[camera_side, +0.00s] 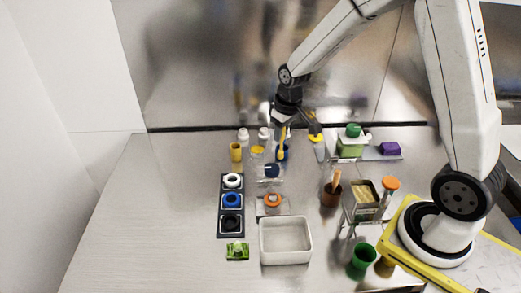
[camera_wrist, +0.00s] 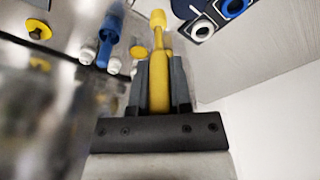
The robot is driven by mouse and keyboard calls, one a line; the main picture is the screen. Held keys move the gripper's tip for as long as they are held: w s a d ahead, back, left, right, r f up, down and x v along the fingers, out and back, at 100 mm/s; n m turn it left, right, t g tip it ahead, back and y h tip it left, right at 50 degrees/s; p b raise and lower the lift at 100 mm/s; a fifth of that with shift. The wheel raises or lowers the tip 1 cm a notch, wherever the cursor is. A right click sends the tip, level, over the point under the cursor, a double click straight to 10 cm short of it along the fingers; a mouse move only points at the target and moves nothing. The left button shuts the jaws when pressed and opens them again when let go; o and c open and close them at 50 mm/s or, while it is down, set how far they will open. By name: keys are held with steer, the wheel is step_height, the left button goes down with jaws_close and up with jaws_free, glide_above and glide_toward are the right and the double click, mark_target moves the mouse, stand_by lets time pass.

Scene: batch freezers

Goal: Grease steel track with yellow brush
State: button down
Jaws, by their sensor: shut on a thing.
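My gripper (camera_side: 284,122) is shut on the yellow brush (camera_side: 282,143), which hangs down over the back of the table. In the wrist view the brush's yellow handle (camera_wrist: 159,88) lies between the two dark fingers of my gripper (camera_wrist: 160,65). A yellow cup (camera_side: 236,152) stands to the left of the brush in the side view. A blue cup (camera_side: 283,154) is right at the brush's lower end; whether they touch I cannot tell. I cannot pick out the steel track with certainty.
A dark strip (camera_side: 231,219) holds white, blue and black rings. A white bin (camera_side: 286,241) stands at the front, a green block (camera_side: 237,251) beside it. A brown cup (camera_side: 331,194), a metal-framed box (camera_side: 363,202) and a green cup (camera_side: 363,256) stand right. The left table is clear.

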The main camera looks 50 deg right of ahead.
steer(key=w+a+r, duration=0.2)
steer(key=w+r, duration=0.1)
steer(key=w, duration=0.4)
steer(key=shift+a, duration=0.3)
steer(key=shift+f, duration=1.7)
steer(key=shift+r, duration=0.15)
